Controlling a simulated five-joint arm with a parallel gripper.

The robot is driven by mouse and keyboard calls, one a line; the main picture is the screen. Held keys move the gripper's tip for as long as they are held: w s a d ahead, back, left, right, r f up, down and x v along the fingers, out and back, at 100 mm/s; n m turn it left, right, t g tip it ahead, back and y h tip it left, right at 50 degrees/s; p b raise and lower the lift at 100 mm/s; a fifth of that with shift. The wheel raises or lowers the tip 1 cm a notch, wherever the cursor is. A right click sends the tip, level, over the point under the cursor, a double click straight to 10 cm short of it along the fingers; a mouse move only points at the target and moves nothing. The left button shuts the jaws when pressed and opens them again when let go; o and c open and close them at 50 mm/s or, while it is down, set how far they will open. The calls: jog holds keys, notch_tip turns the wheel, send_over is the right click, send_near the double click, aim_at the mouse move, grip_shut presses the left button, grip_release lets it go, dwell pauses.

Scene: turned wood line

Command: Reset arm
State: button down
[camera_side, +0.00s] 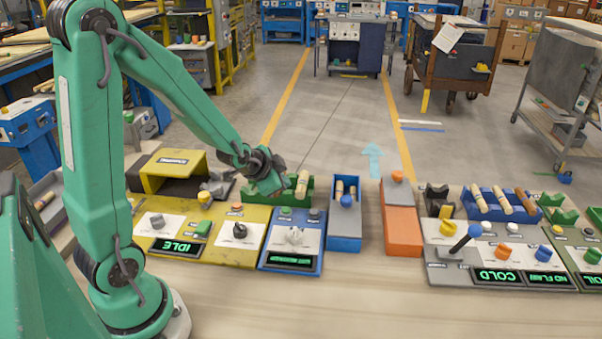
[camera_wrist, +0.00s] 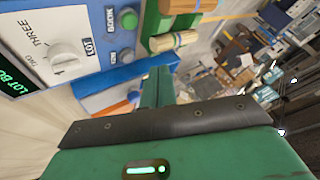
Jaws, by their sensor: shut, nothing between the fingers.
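My green arm reaches in from the left in the side view. Its dark gripper (camera_side: 268,178) hangs above the row of stations, just left of a wooden piece (camera_side: 302,184) in a green cradle (camera_side: 292,197). In the wrist view my gripper (camera_wrist: 158,78) shows as green fingers closed together, with nothing between them. Wooden pieces (camera_wrist: 177,40) lie in the green cradle ahead of it. I cannot tell from the side view how high the gripper is above the cradle.
A yellow IDLE panel (camera_side: 250,257), a blue dial panel (camera_side: 315,241), a blue bin (camera_side: 346,225), an orange-and-grey block (camera_side: 402,225) and a COLD panel (camera_side: 440,255) with a lever stand in a row. Wooden pieces fill a blue rack (camera_side: 490,213). The front tabletop (camera_side: 370,300) is clear.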

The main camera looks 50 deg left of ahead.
jog(key=s+d+r+n+g+h, duration=0.1)
jog(key=s+d+r+n, duration=0.1)
jog(key=s+d+r, duration=0.3)
jog(key=s+d+r+n+g+h, duration=0.1)
jog(key=s+d+r+n+g, duration=0.1)
jog(key=s+d+r, duration=0.4)
jog(key=s+r, duration=0.3)
jog(key=s, duration=0.4)
jog(key=shift+r+n, duration=0.15)
jog(key=shift+n, duration=0.25)
